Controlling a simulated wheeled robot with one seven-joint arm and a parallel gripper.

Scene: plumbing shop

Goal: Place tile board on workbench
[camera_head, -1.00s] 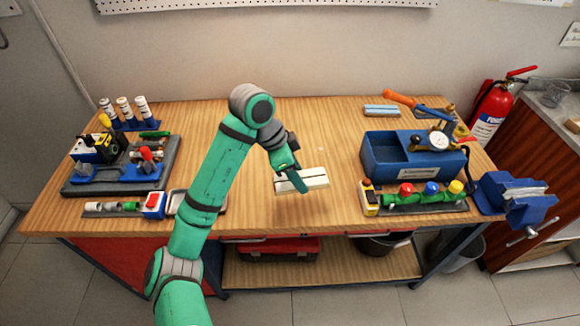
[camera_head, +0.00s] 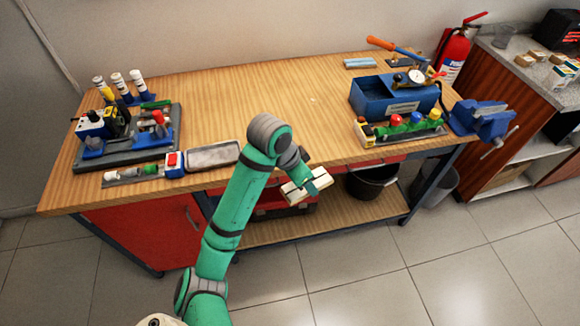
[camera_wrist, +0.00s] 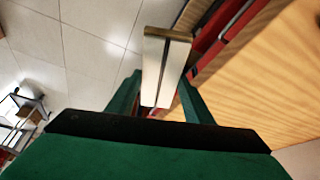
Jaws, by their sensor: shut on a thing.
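My gripper (camera_head: 309,184) is shut on the tile board (camera_head: 292,192), a small cream-white block. In the head view the board is in front of the workbench's front edge, seen over the lower shelf. In the wrist view the tile board (camera_wrist: 164,70) stands out between the two green fingers of my gripper (camera_wrist: 160,92), with a brown end face. The workbench (camera_head: 270,100) has a wooden top; its edge shows at the right in the wrist view (camera_wrist: 255,85). The fingers hide part of the board.
The bench top's middle is clear. A grey tray (camera_head: 212,156) lies near the front edge. A pump rack (camera_head: 125,135) stands at left; a blue test pump (camera_head: 390,98), valve row (camera_head: 405,128) and vise (camera_head: 482,118) are at right. A black bucket (camera_head: 372,184) sits below.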

